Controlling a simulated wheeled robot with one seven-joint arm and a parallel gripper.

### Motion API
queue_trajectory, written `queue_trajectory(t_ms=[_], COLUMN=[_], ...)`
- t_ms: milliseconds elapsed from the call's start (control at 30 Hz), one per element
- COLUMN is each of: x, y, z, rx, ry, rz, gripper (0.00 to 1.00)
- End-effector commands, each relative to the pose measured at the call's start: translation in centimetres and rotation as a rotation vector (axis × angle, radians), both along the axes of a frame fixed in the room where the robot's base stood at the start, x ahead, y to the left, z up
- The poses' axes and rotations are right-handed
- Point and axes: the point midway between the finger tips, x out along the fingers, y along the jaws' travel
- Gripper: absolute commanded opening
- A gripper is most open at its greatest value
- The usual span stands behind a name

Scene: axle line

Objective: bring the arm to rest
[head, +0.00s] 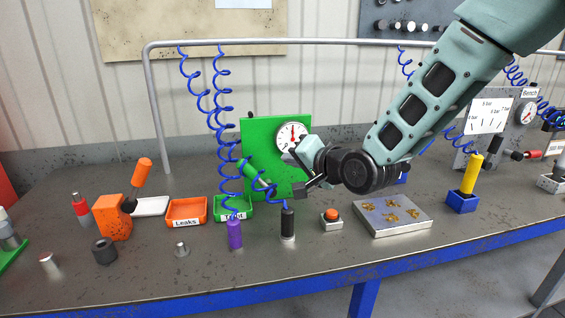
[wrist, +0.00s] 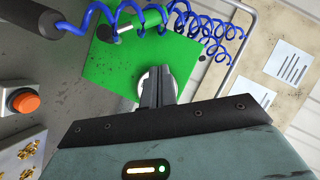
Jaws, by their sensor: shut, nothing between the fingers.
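My gripper (head: 300,178) is at the end of the teal arm, held above the middle of the workbench in the head view. Its fingers are shut with nothing between them. It is in front of the green panel (head: 262,130), which carries a round gauge (head: 291,136). In the wrist view the shut fingers (wrist: 157,88) point toward the green panel (wrist: 112,68) and cover most of the gauge. I cannot tell the exact gap between the fingers and the panel.
Below the gripper stand a black cylinder (head: 288,224), a purple cylinder (head: 235,234) and an orange button (head: 331,217). A grey plate (head: 375,226) with brass pieces lies to the right. Blue coiled hoses (head: 222,110) hang nearby. An orange Leaks tray (head: 187,208) is left.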

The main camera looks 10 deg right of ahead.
Motion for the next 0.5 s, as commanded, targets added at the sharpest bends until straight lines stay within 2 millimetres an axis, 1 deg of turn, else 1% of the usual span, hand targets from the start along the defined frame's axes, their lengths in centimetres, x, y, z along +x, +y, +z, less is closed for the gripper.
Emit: queue_trajectory(t_ms=[133, 500], x=[-0.78, -0.86], y=[-0.34, -0.39], z=[0.24, 0.29], rx=[0.0, 0.0], ry=[0.0, 0.001], rz=[0.0, -0.001], gripper=[0.0, 0.0])
